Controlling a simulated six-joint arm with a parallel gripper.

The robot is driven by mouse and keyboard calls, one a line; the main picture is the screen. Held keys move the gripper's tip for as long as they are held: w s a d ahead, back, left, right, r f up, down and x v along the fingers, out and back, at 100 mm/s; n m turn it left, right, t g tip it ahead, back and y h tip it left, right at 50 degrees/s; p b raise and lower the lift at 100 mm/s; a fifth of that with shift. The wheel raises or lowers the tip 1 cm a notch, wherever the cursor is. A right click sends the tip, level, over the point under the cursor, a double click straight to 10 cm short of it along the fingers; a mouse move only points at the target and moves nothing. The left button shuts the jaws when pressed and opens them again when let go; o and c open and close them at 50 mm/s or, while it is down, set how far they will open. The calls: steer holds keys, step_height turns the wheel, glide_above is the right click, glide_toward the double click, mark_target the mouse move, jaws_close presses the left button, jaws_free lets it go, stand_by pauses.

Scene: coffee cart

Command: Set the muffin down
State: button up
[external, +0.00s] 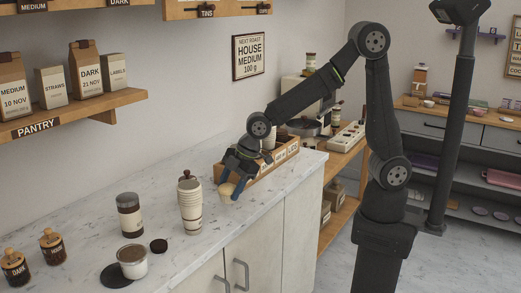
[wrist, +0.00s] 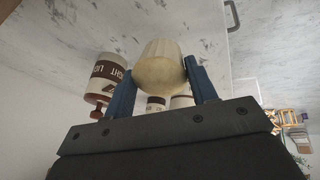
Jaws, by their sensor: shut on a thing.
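A pale tan muffin in a light wrapper (external: 227,190) is held between the blue fingers of my gripper (external: 236,187), over the marble counter near its front edge. In the wrist view the muffin (wrist: 160,68) fills the gap between the two blue fingertips (wrist: 162,82). My gripper is shut on it. Whether the muffin's underside touches the counter (external: 240,215) I cannot tell.
A wooden labelled crate (external: 262,165) stands just behind the gripper. Marble between the cup stack and gripper is clear.

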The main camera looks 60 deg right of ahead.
steer(key=shift+f, duration=1.95)
steer(key=shift+f, duration=0.15)
steer(key=o, duration=1)
steer(key=v, duration=1.2)
